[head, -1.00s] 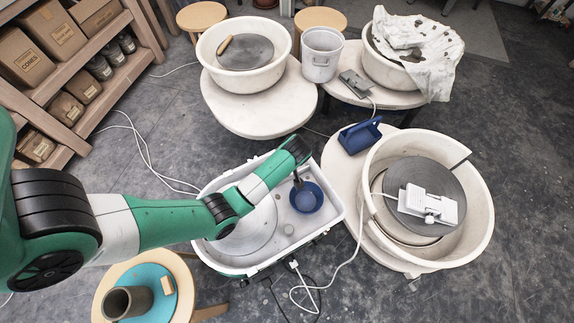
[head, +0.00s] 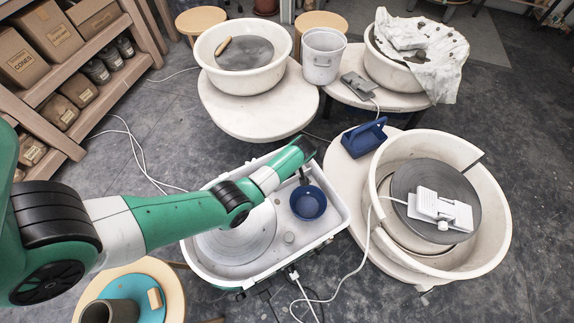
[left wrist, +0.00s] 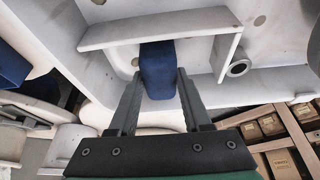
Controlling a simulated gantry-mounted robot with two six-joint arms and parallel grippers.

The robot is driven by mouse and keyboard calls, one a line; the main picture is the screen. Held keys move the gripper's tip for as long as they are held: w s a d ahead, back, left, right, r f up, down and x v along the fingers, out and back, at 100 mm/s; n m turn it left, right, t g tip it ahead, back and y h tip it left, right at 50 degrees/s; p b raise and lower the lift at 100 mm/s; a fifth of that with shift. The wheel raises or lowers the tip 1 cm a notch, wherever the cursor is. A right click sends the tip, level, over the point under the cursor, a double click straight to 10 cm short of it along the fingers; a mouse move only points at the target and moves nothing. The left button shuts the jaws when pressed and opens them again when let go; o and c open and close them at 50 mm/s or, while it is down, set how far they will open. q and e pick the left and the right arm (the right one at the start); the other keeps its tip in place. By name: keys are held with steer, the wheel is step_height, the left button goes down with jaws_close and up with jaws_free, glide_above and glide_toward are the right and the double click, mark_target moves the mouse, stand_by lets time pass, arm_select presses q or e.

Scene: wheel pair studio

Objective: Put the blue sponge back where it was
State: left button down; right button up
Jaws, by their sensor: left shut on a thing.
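My left gripper (head: 304,178) is over the far right corner of the white wheel tray (head: 338,228) in the head view, just behind the blue bowl (head: 308,203). In the left wrist view a dark blue block, the blue sponge (left wrist: 157,68), sits between the two fingers (left wrist: 158,80), and the gripper is shut on it. The sponge is in front of a white ledge and wall of the tray. I cannot tell whether it touches the tray. In the head view my arm hides the sponge. My right gripper is in neither view.
A grey wheel disc (head: 240,240) fills the tray's left part. A blue caddy (head: 363,138) stands to the right, beside a large white basin (head: 490,215) with a pedal (head: 440,208). A stool (head: 160,275) stands in front. Cables run across the floor.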

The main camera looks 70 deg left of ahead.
arm_select(q)
steer(key=shift+c, duration=1.7)
jaws_free()
steer(key=shift+f, duration=0.15)
steer(key=p+v, duration=0.5)
steer(key=v, duration=0.7)
